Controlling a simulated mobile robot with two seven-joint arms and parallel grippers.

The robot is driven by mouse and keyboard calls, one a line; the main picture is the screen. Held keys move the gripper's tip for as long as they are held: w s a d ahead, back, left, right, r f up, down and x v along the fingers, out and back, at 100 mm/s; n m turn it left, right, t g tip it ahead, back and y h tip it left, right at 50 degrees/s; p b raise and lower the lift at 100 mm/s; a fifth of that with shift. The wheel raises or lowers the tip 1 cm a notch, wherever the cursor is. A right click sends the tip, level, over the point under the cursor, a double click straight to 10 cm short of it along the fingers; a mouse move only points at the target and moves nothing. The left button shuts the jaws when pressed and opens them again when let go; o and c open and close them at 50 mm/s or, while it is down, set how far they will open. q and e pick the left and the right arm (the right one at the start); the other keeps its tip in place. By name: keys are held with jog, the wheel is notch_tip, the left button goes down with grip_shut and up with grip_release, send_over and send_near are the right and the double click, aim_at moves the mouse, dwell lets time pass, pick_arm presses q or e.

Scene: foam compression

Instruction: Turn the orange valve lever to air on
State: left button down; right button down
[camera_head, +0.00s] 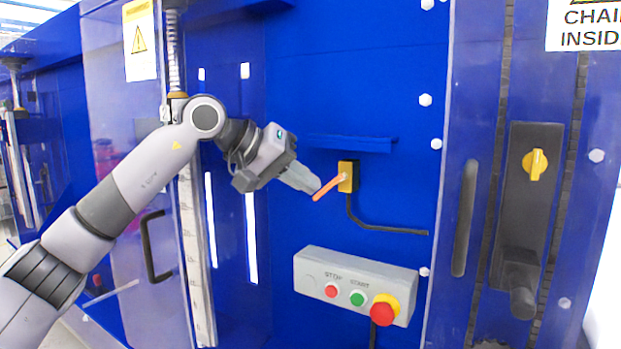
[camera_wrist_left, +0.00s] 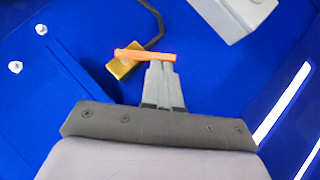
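The orange valve lever (camera_head: 328,188) sticks out from a yellow valve body (camera_head: 348,176) on the blue machine panel. In the head view it slants down and to the left. My left gripper (camera_head: 316,187) is at the lever's free end, its fingertips touching or very close to it. In the left wrist view the lever (camera_wrist_left: 146,55) lies across the tips of my gripper fingers (camera_wrist_left: 162,66), with the yellow body (camera_wrist_left: 124,66) behind it. The fingers look closed together, with no gap seen between them. My right gripper is not in view.
A grey control box (camera_head: 352,286) with red, green and emergency-stop buttons sits below the valve. A small blue ledge (camera_head: 350,143) juts out above it. A black cable (camera_head: 385,229) runs from the valve. A black door handle (camera_head: 152,246) is at the left.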

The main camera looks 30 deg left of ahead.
pick_arm(q)
jog(key=shift+f, duration=0.15)
jog(key=f, duration=0.1)
jog(key=d+f+h+b, duration=0.1)
jog(key=f+b, duration=0.1)
jog(key=shift+d+f+n, duration=0.3)
jog(key=shift+d+n, duration=0.05)
jog(key=shift+n, duration=0.05)
jog(key=shift+d, duration=0.15)
dwell(0.7)
jog(key=shift+r, duration=0.1)
